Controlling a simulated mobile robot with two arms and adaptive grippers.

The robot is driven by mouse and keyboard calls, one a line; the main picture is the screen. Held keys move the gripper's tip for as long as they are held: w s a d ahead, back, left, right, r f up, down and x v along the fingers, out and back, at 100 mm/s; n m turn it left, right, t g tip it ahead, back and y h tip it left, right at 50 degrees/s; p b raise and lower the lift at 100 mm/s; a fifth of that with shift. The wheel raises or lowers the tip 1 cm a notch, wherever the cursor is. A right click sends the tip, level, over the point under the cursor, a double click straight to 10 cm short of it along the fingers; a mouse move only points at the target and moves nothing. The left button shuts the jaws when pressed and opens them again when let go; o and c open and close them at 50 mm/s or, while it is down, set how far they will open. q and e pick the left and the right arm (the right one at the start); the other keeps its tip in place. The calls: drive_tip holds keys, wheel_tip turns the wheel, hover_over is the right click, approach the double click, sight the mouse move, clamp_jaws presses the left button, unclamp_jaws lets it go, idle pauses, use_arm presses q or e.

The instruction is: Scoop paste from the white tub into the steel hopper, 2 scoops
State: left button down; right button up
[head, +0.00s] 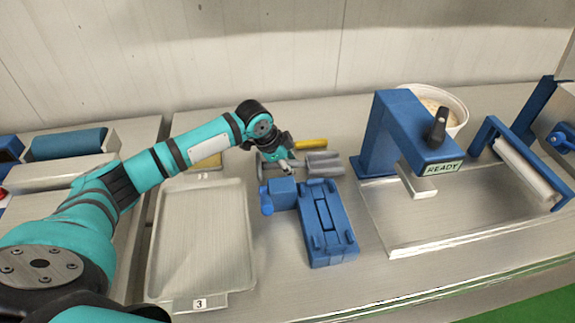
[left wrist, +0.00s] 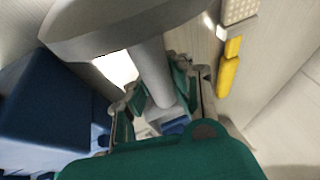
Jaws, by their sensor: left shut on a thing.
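The white tub (head: 458,98) stands at the back right, behind a blue press, with pale paste (head: 428,97) in it. My left gripper (head: 284,161) is low over the middle of the bench, left of the tub. In the left wrist view my left gripper (left wrist: 157,110) is shut on the round grey handle of a scoop-like tool (left wrist: 150,72). Its broad grey curved part (left wrist: 130,25) fills the top of that view. I cannot make out the steel hopper for certain. My right gripper is not in view.
The blue press (head: 398,120) with a READY sign stands between my left gripper and the tub. A blue fixture (head: 328,235) lies in front of the gripper. A yellow-handled tool (head: 311,143) lies close behind it. An empty tray (head: 203,240) is at left; a roller frame (head: 525,168) at right.

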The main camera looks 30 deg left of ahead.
sight(289, 161)
use_arm(q)
wheel_tip(289, 161, up, 10)
drive_tip(key=shift+w+f+b, duration=0.1)
drive_tip(key=shift+f+b, duration=0.1)
drive_tip(key=shift+b, duration=0.3)
wheel_tip(289, 161, up, 5)
drive_tip(key=p, duration=0.5)
drive_tip(key=shift+r+p, duration=0.2)
drive_tip(key=shift+p, duration=0.2)
drive_tip(key=shift+d, duration=0.1)
